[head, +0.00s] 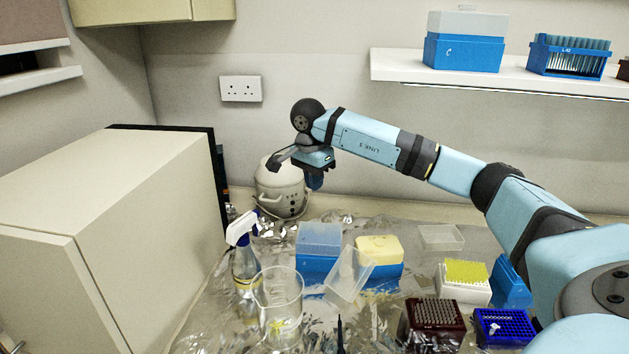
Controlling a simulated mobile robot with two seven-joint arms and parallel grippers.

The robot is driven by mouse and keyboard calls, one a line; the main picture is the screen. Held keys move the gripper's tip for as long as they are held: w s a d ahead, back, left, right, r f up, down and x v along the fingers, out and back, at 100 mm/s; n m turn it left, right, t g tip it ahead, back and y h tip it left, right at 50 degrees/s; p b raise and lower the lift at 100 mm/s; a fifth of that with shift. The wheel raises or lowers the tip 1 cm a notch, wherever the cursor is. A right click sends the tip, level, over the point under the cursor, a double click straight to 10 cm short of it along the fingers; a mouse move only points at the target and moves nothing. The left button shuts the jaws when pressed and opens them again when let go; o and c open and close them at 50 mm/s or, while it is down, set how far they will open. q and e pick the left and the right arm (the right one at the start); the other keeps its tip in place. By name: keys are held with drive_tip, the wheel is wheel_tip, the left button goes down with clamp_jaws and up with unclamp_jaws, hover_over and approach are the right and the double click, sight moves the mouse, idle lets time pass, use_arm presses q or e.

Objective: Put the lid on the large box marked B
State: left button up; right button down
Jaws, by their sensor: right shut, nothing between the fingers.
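My right gripper (277,161) is raised near the back wall, in front of a white rounded pot, well above the boxes. It is shut and holds nothing. I cannot read a letter B on any box. A blue box (317,264) with a translucent top stands on the foil-covered bench. Right beside it is a blue box (385,270) with a yellow top. A clear, empty lid-like piece (349,274) leans tilted in front of these two. Another clear shallow piece (440,237) lies farther back to the right. My left gripper is out of view.
A glass beaker (278,303) and a spray bottle (244,262) stand front left. The white pot (281,192) is at the back. Several tip racks, including a dark red one (434,325), crowd the right. A wall shelf (480,76) holds a box marked C (463,52).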

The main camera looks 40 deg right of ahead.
drive_tip(key=n+y+p, duration=0.1)
drive_tip(key=n+p, duration=0.5)
drive_tip(key=p, duration=0.5)
hover_over(320, 229)
wheel_tip(320, 229, down, 8)
drive_tip(key=shift+f, duration=0.1)
wheel_tip(320, 229, down, 2)
drive_tip(key=shift+b, duration=0.6)
drive_tip(key=shift+f, duration=1)
drive_tip(key=shift+f+b, duration=0.6)
drive_tip(key=shift+b, duration=0.2)
